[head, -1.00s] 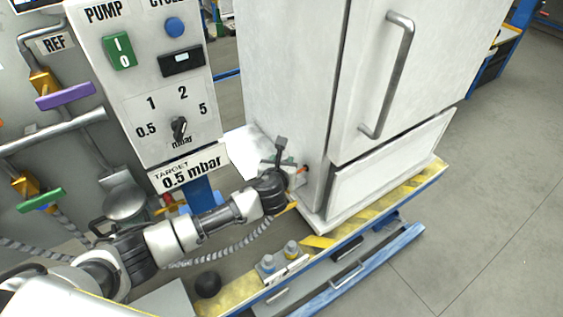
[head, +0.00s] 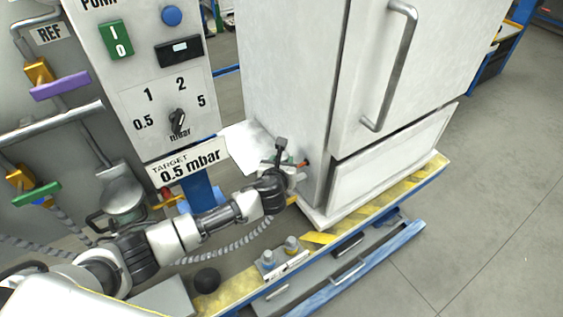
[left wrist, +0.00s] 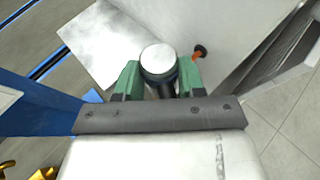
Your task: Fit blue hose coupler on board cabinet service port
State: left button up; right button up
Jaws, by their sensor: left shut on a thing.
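The white board cabinet (head: 285,85) stands on the platform at the centre. On its near side is a small orange-red port with a dark end (head: 303,163), also visible in the left wrist view (left wrist: 199,51). My left gripper (head: 287,172) is close to the cabinet's side, just left of the port. In the left wrist view its green fingers (left wrist: 160,80) are shut on a round-topped coupler (left wrist: 159,62) with a pale cap and a dark blue ring. The coupler looks apart from the port; its far end is hidden. My right gripper is out of view.
The pump panel (head: 150,75) with its 0.5 mbar target sign stands left of the cabinet. A grey ribbed hose (head: 225,251) hangs below my left arm. Open floor (head: 480,230) lies to the right.

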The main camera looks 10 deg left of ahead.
pick_arm(q)
jog(key=shift+f, duration=0.25)
jog(key=o, duration=1.2)
jog(key=v, duration=1.1)
